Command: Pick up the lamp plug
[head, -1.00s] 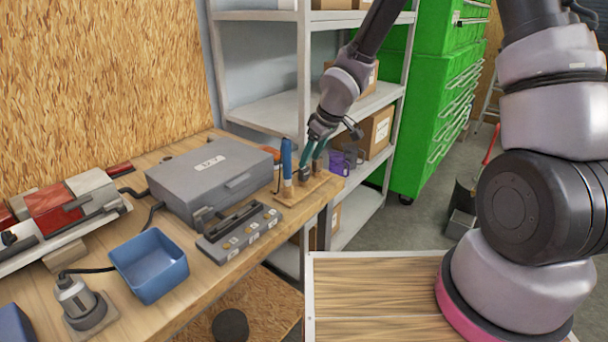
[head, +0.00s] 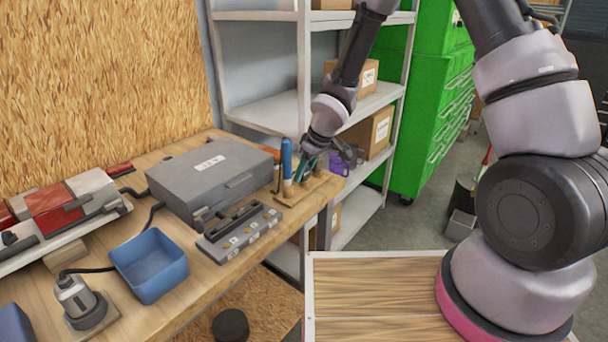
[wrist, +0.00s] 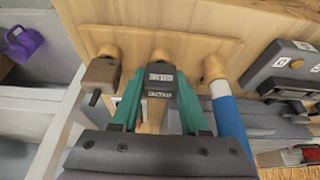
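A dark plug with a small pale label (wrist: 160,78) sits at the middle peg of a wooden rack (wrist: 190,45) in the wrist view; the label is too small to read. My gripper (wrist: 159,82) has its two green fingers on either side of this plug, apparently with narrow gaps. A brown plug (wrist: 100,74) is at the peg to the left, outside the fingers. In the head view my gripper (head: 305,168) is low over the rack (head: 292,199) at the bench's far end, and it mostly hides the plugs.
A blue-handled tool (head: 286,160) stands in the rack close beside my gripper. A grey case (head: 205,190), a grey socket strip (head: 240,233) and a blue bin (head: 148,265) are on the bench. Shelves (head: 275,110) stand behind. A purple cup (wrist: 25,43) is off to one side.

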